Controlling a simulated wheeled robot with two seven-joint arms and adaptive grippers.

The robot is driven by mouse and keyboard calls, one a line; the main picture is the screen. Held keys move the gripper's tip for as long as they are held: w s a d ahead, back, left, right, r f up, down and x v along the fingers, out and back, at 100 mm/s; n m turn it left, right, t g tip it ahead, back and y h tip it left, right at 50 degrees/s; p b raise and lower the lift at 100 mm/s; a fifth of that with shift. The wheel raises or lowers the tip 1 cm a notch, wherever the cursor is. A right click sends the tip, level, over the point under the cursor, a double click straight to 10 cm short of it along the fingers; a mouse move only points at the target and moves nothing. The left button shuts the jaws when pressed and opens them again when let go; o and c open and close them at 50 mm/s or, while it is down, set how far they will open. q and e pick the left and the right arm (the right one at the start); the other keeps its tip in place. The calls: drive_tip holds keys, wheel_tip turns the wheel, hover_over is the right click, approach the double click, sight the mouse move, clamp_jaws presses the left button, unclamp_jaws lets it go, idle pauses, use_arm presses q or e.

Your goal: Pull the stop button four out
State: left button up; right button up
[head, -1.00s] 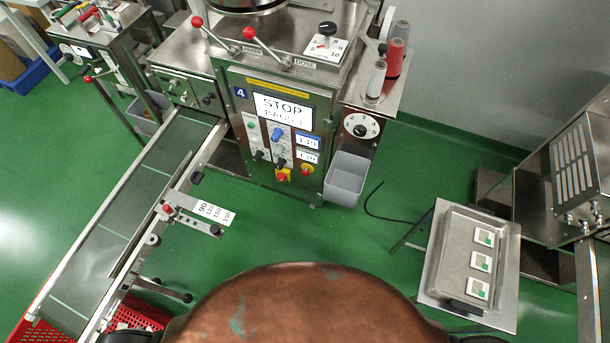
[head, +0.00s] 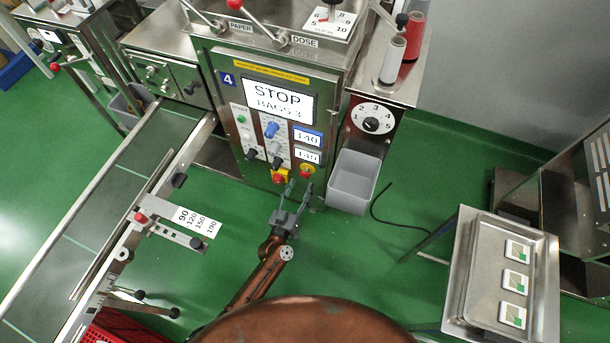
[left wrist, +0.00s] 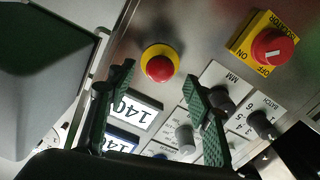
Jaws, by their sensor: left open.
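The stop button four (head: 307,170), a red mushroom head on a yellow base, is on the front panel of machine 4 (head: 228,79), low on the right. In the left wrist view the red head (left wrist: 160,68) shows beyond my fingertips and between them, not touched as far as I can see. My left gripper (head: 296,187) is open and empty, pointing up at the panel from just below and in front of the button. Its two green-padded fingers also show in the left wrist view (left wrist: 160,78). My right gripper is out of view.
A red-on-yellow isolator knob (head: 281,176) sits just left of the button; it is marked in the left wrist view (left wrist: 272,47). A grey bin (head: 352,181) hangs close on the right. A conveyor (head: 110,195) is at left, and a tray (head: 472,270) at right.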

sight(305, 177)
use_arm(q)
drive_tip(key=x, duration=0.2)
drive_tip(key=b+x, duration=0.1)
drive_tip(key=x, duration=0.1)
drive_tip(key=shift+w+f, duration=0.1)
drive_tip(key=shift+f, duration=0.1)
drive_tip(key=shift+w+d+r, duration=0.1)
drive_tip(key=shift+w+d, duration=0.15)
drive_tip(key=shift+w, duration=0.4)
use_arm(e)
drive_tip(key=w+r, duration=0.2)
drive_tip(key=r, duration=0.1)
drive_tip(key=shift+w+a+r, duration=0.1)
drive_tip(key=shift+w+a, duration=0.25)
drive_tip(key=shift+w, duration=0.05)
use_arm(q)
drive_tip(key=shift+c, duration=0.3)
clamp_jaws()
